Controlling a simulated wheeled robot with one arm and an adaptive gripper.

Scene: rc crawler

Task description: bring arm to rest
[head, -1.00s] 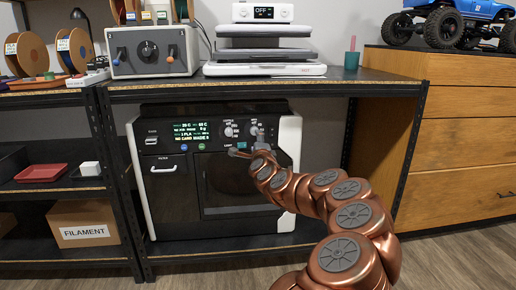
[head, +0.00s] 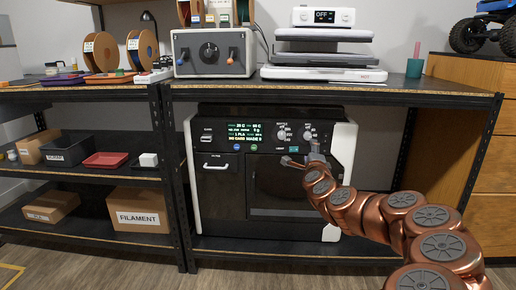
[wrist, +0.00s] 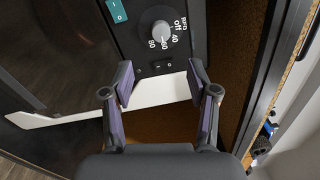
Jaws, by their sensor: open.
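My copper-coloured arm reaches in from the lower right of the head view, curving up to the front of a black and white machine (head: 222,205) on the shelf. My gripper (head: 296,162) is small in the head view, in front of the machine's upper right control panel. In the wrist view my gripper (wrist: 160,88) is open, its two purple-padded fingers apart with nothing between them. Beyond the fingertips are a round temperature knob (wrist: 160,35) and a small rocker switch (wrist: 163,66). I cannot tell whether a finger touches the machine.
A heat press (head: 322,74) and a grey control box (head: 213,53) stand on the shelf top, with a teal cup (head: 415,68) at right. Left shelves hold a red tray (head: 107,160) and a FILAMENT box (head: 140,212). A wooden drawer cabinet (head: 495,150) stands at right. The floor in front looks clear.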

